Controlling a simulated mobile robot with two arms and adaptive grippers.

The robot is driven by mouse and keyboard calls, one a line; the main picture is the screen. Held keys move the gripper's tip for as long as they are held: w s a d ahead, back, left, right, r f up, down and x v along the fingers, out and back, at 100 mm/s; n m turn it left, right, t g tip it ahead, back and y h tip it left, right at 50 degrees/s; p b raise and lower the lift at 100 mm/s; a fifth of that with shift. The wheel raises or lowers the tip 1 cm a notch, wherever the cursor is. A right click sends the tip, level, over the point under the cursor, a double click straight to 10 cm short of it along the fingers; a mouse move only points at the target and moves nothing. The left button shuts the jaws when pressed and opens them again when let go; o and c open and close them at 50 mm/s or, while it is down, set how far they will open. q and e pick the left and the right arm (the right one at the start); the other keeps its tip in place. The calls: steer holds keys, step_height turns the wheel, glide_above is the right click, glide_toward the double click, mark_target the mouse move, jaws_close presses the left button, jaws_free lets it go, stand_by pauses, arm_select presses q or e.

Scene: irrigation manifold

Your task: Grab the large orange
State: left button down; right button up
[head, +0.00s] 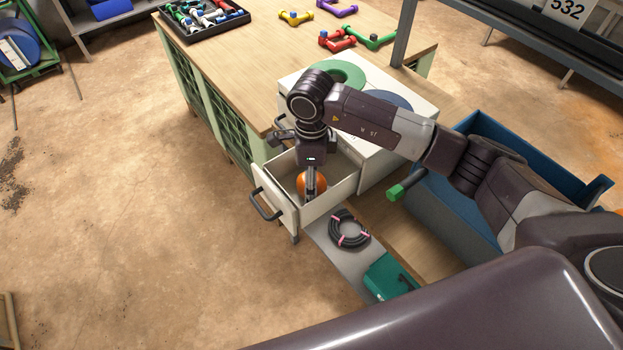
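A round orange object (303,186) lies in the open white drawer (335,193), close to the drawer's front. My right gripper (312,184) comes from above and points down into the drawer. A finger covers part of the orange object. The other finger is hidden, so I cannot tell whether the gripper is closed on the object or only beside it. My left gripper is not in view.
The drawer's dark handle (265,206) sticks out at the front. A black coil with pink ties (349,229) and a teal box (390,276) lie below. A blue bin (450,215) stands to the right. A wooden-topped bench (237,72) holds colored fittings.

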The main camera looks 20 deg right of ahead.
steer(key=shift+f, duration=0.45)
steer(key=shift+c, duration=0.4)
steer(key=c, duration=1.2)
steer(key=shift+r, duration=0.1)
